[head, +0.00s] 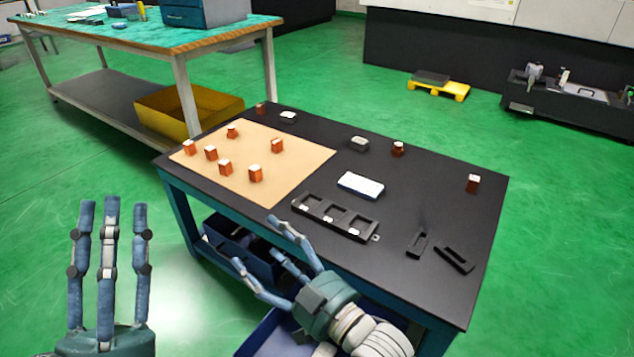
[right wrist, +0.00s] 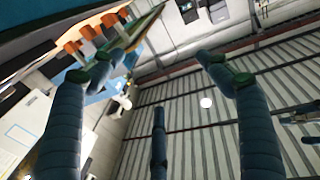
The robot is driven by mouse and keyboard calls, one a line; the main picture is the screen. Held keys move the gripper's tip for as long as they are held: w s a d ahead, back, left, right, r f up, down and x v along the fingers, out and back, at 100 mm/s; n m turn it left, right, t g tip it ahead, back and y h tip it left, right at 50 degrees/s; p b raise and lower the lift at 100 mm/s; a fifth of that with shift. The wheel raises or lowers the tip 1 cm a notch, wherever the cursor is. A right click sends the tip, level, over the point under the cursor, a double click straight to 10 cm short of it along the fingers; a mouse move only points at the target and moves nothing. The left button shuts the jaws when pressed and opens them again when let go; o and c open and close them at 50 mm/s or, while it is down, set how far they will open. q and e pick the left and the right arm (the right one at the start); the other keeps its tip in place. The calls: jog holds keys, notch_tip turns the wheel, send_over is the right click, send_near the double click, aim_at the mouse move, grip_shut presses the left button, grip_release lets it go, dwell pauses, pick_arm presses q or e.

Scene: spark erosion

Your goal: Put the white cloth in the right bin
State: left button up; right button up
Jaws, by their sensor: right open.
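A flat white piece with blue edges (head: 361,185) lies on the black tabletop right of the centre; I cannot tell for sure whether it is the white cloth. One blue bin (head: 230,235) sits below the table's front edge, and another blue bin (head: 262,338) shows at the bottom, partly hidden by my right arm. My right gripper (head: 272,252) is open in front of the table edge, above and between the bins. The right wrist view shows its spread fingers (right wrist: 160,95) with nothing between them. My left gripper (head: 110,215) is open and empty, fingers up, left of the table.
A black rack (head: 335,217) with slots lies near the front edge. Several orange blocks with white tops stand on the tan mat (head: 300,160). Two small black parts (head: 437,248) lie at the right. A workbench (head: 150,45) with a yellow bin (head: 190,108) stands behind.

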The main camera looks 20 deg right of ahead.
jog(key=s+d+r+m+t, duration=0.1)
jog(key=s+d+r+t, duration=0.1)
jog(key=r, duration=0.5)
jog(key=s+d+r+t+h, duration=0.1)
jog(key=s+d+r+t, duration=0.1)
jog(key=r, duration=0.5)
jog(key=s+d+r+m+t, duration=0.1)
jog(key=s+d+r+t, duration=0.2)
jog(key=s+r+t, duration=0.1)
notch_tip(320, 180, up, 3)
jog(key=shift+s+f+m+t+h, duration=0.1)
jog(key=shift+s+m+t+h, duration=0.2)
jog(key=shift+s+h, duration=0.15)
jog(key=shift+w+a, duration=0.1)
